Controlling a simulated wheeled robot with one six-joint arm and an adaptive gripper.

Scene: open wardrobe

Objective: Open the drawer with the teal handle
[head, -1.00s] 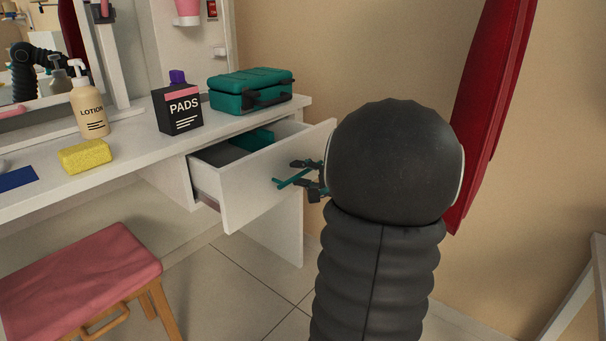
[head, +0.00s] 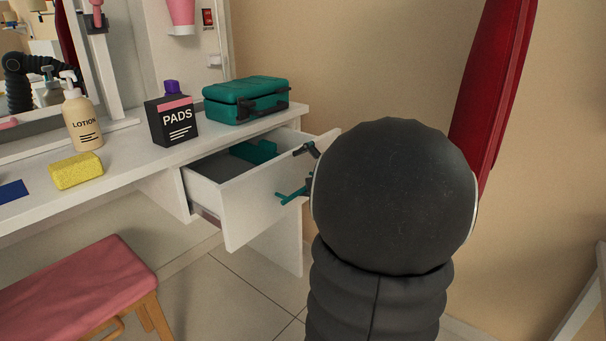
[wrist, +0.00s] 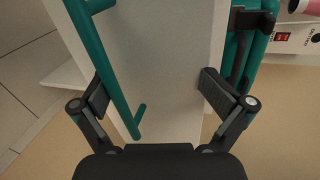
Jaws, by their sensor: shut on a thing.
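The white drawer (head: 250,212) under the right end of the dressing table is pulled partly out, and its inside shows. Its teal handle (head: 291,196) is a bar on the drawer front; in the wrist view the handle (wrist: 110,70) runs down the left half. My gripper (head: 307,168) is at the drawer front. In the wrist view my gripper (wrist: 155,92) has its fingers well apart, with the handle bar and white front between them. The left finger is close against the bar; the right finger's contact is unclear. My dark wrist hides part of the drawer's right side.
A teal case (head: 246,99), a black pads box (head: 172,120), a lotion bottle (head: 83,118) and a yellow sponge (head: 77,170) stand on the table top (head: 125,172). A pink stool (head: 80,285) is at lower left.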

